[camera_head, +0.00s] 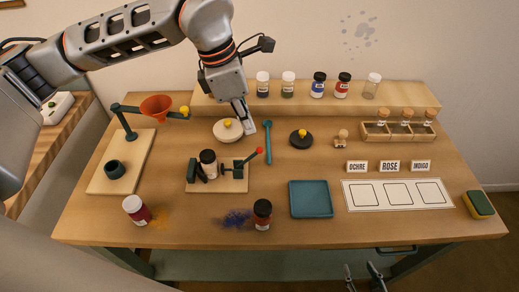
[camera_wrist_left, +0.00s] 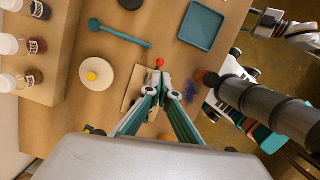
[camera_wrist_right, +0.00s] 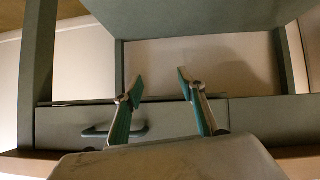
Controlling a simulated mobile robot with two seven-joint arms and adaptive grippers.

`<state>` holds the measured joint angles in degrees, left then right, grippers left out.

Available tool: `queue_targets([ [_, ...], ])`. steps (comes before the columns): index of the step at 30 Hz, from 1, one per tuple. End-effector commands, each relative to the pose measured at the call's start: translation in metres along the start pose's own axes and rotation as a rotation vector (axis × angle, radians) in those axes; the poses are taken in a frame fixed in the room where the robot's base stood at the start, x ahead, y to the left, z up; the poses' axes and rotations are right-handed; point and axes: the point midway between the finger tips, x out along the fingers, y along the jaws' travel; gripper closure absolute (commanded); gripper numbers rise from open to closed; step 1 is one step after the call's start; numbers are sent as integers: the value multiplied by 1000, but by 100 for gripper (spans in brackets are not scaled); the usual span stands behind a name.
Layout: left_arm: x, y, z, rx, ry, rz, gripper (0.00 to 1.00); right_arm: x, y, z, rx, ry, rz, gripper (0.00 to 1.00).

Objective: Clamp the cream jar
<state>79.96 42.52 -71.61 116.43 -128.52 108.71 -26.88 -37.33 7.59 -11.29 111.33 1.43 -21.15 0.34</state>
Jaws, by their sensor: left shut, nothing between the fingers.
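A small jar (camera_head: 208,163) with a dark lid and a pale body stands at the clamp's jaws, apparently the cream jar. The clamp (camera_head: 228,172) sits on a wooden board and has a red-knobbed handle (camera_head: 259,151). The red knob shows just beyond my fingertips in the left wrist view (camera_wrist_left: 160,62). My left gripper (camera_head: 249,127) is shut and empty, above the table behind the clamp. Its fingertips (camera_wrist_left: 163,93) come together and hide part of the clamp board (camera_wrist_left: 138,80). My right gripper (camera_head: 364,279) is open and empty, low in front of the table; its fingers (camera_wrist_right: 160,80) stand apart.
A pale round lid (camera_head: 228,130) and a teal spoon (camera_head: 268,143) lie near the left gripper. Two jars (camera_head: 137,210) (camera_head: 262,214) stand near spilled powder in front. A teal tray (camera_head: 311,199) lies right. A drawer handle (camera_wrist_right: 113,130) faces my right gripper.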

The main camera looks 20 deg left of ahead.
Motion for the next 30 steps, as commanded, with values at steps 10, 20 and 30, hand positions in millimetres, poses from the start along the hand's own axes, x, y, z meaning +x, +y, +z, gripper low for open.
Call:
queue_targets([
  [10,39,0,-1,0,0,-2,100,9,-12,0,1,27,-18,60],
  [20,66,0,0,0,0,-1,100,16,-10,12,-3,25,-14,60],
  [30,66,0,-1,-1,1,-1,100,17,-10,16,-3,18,-14,60],
])
